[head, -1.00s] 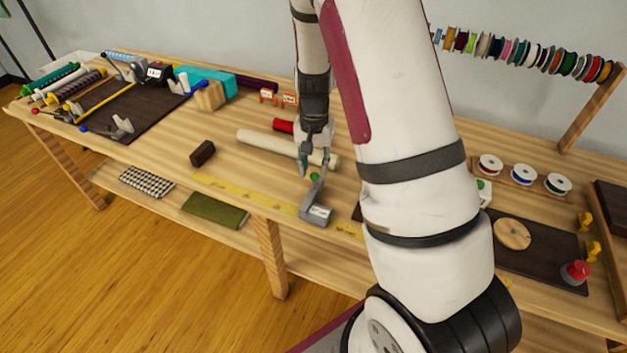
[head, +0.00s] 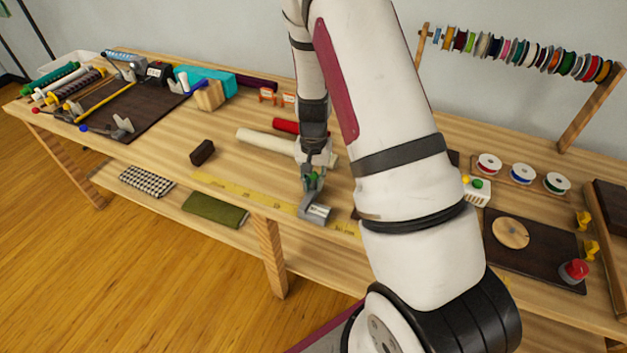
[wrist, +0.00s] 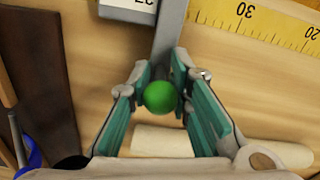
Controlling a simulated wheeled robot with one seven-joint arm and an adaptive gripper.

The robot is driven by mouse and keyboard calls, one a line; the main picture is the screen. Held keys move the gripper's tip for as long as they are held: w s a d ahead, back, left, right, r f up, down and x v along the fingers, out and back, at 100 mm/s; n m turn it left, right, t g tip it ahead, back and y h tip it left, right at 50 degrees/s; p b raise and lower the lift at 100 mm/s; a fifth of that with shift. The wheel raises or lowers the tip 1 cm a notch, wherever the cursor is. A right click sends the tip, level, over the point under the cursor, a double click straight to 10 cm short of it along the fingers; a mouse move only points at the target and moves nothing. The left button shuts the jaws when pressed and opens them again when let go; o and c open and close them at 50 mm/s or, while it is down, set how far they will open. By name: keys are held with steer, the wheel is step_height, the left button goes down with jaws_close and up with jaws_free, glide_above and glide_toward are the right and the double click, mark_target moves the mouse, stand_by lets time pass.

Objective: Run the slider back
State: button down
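The slider (head: 316,213) is a grey metal block with a white label. It sits across the yellow measuring tape strip (head: 232,189) at the front of the bench. Its grey arm rises to a round green knob (wrist: 160,97). My gripper (wrist: 161,70) points down over the slider, with one teal-padded finger on each side of the knob. A narrow gap shows between the knob and each pad, so the fingers are apart. In the head view my gripper (head: 312,184) partly hides the knob and the slider's arm.
A cream roll (head: 266,140) and a red roll (head: 286,126) lie behind the slider. A dark brown block (head: 202,152) stands to the left. A button box (head: 477,191) and dark board (head: 542,244) are at right. The tape left of the slider is clear.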

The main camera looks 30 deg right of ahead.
steer(key=s+d, duration=0.1)
steer(key=s, duration=0.1)
steer(key=s+d+p, duration=0.1)
steer(key=s+d, duration=0.2)
steer(key=shift+s+r+p, duration=0.15)
steer(key=shift+s+p, duration=0.2)
steer(key=shift+p, duration=0.05)
steer(key=c, duration=1.6)
jaws_free()
steer(key=shift+a, duration=0.1)
steer(key=shift+c, duration=0.2)
step_height(320, 180, up, 12)
